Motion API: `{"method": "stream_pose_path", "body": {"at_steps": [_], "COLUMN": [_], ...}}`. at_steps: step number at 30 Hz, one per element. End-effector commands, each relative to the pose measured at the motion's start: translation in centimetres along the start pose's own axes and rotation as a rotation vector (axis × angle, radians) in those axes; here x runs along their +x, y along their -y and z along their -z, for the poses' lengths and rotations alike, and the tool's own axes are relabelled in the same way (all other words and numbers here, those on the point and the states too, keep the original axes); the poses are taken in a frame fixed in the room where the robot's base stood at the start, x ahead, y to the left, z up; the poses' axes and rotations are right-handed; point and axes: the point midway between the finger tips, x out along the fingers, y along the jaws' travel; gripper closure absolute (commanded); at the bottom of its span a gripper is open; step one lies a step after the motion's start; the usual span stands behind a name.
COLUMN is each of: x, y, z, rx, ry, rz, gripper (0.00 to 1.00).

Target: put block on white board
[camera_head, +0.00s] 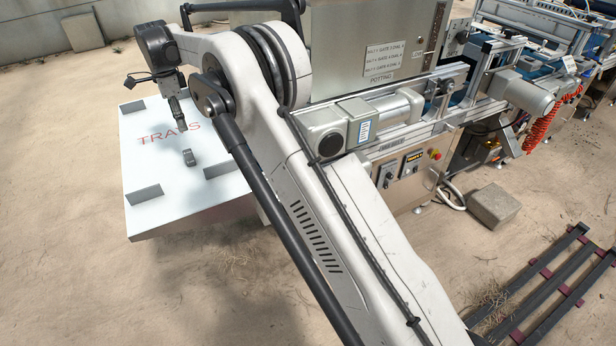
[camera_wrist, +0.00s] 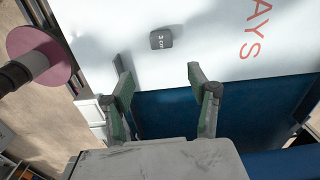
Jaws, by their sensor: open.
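A small dark grey block (camera_head: 190,158) lies on the white board (camera_head: 150,211), which has red "TRAYS" lettering. In the wrist view the block (camera_wrist: 161,39) has a white "3 cm" mark on its face and lies on the white surface (camera_wrist: 200,60), apart from my fingers. My gripper (camera_head: 178,115) hangs pointing down over the board, above and beyond the block in the head view. In the wrist view my gripper (camera_wrist: 157,75) is open, with nothing between its fingers. The block lies ahead of the fingertips.
Grey upright plates (camera_head: 145,194) stand on the board, with another plate (camera_head: 221,169) right of the block. A steel potting machine (camera_head: 365,45) stands close on the right. In the wrist view a pinkish disc (camera_wrist: 60,62) is at left and a blue surface (camera_wrist: 165,113) lies below.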

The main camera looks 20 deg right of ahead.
Motion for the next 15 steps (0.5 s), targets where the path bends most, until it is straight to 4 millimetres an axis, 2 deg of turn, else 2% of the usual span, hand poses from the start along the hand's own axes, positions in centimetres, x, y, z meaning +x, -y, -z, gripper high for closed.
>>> {"method": "stream_pose_path", "body": {"at_steps": [8,15], "x": [-7.4,-12.7], "y": [-4.6,-10.2], "z": [3.8,7.0], "rx": [-0.186,-0.364], "ry": [0.0,-0.02], "rz": [0.081,0.155], "gripper": [0.45,0.45]}}
